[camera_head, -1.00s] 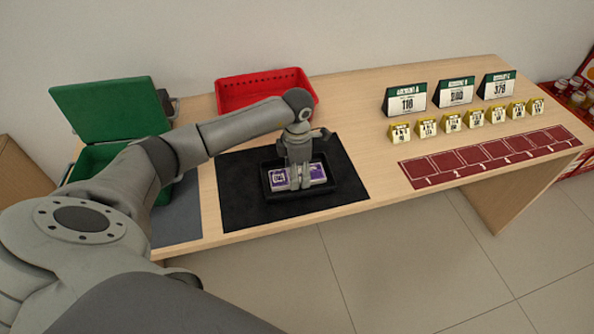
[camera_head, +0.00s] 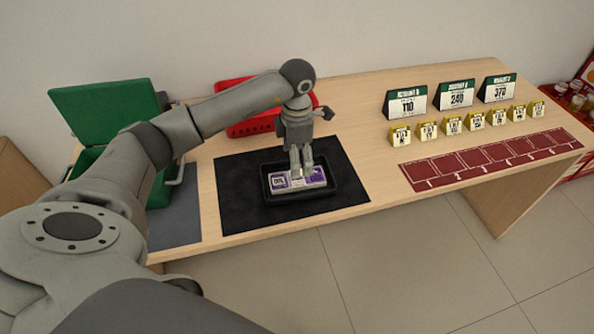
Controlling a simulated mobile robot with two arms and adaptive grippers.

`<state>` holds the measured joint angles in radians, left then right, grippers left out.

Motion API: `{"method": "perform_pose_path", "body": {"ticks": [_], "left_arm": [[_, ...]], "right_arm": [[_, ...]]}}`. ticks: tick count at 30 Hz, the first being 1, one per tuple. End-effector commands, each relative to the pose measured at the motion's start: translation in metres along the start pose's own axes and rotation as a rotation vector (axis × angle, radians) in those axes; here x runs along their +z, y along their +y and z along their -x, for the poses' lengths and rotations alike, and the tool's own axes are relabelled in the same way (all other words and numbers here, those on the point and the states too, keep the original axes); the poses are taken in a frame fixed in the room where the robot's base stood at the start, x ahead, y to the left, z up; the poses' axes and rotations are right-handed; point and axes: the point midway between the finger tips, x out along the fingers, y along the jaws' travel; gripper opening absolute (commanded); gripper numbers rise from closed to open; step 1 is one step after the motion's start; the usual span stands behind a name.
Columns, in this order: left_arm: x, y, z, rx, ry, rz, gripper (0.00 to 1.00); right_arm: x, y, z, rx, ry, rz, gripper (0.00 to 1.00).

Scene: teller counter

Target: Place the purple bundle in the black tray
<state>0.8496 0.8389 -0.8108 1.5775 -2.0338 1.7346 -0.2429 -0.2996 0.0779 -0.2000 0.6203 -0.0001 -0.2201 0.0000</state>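The purple bundle (camera_head: 281,182) lies flat inside the black tray (camera_head: 283,200), purple at its ends with a pale band in the middle. The tray sits on a black mat on the counter. My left gripper (camera_head: 301,172) points down above the middle of the bundle, with its two fingers parted. The fingertips hide part of the bundle's far edge, and the exact gap between tips and bundle is hard to judge. My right gripper is not in view.
A black mat (camera_head: 235,200) lies under the tray. An open green box (camera_head: 108,108) stands at the left, and a red basket (camera_head: 240,128) behind my arm. Green-topped signs (camera_head: 456,97), small yellow signs (camera_head: 453,124) and a red marked strip (camera_head: 490,158) occupy the right side.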

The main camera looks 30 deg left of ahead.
Motion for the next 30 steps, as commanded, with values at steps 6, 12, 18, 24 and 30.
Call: {"method": "perform_pose_path", "body": {"ticks": [6,12,18,24,30], "left_arm": [[0.000,0.001,0.038,0.002,-0.001,0.000,0.75],[0.000,0.000,0.050,-0.001,0.001,0.000,0.75],[0.000,0.000,0.051,-0.001,0.001,0.000,0.75],[0.010,-0.010,0.045,-0.024,-0.038,-0.016,0.75],[0.079,-0.085,0.027,-0.217,-0.321,-0.080,0.75]], "right_arm": [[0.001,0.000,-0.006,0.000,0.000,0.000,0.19],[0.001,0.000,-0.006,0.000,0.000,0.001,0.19],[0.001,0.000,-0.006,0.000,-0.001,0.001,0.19],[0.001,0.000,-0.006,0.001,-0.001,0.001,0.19],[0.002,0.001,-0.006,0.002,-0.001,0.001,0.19]]}}
